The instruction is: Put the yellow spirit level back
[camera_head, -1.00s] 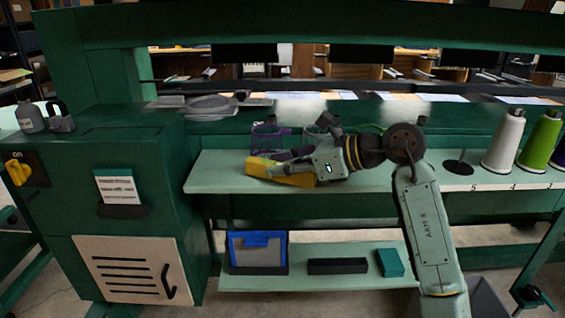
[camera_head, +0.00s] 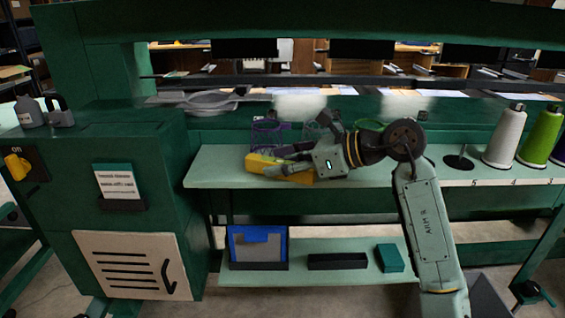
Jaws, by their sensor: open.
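The yellow spirit level (camera_head: 262,162) lies on the upper pale green shelf (camera_head: 222,172), left of the middle. The fingers are open and hide part of the level's top and middle. I cannot tell whether they touch it.
Purple (camera_head: 268,134) and clear wire-like holders stand behind the level. Thread cones (camera_head: 503,137) stand at the shelf's right. The lower shelf holds a blue-framed panel (camera_head: 258,247), a black tray (camera_head: 337,261) and a teal box (camera_head: 390,258). A green cabinet (camera_head: 150,215) stands at left.

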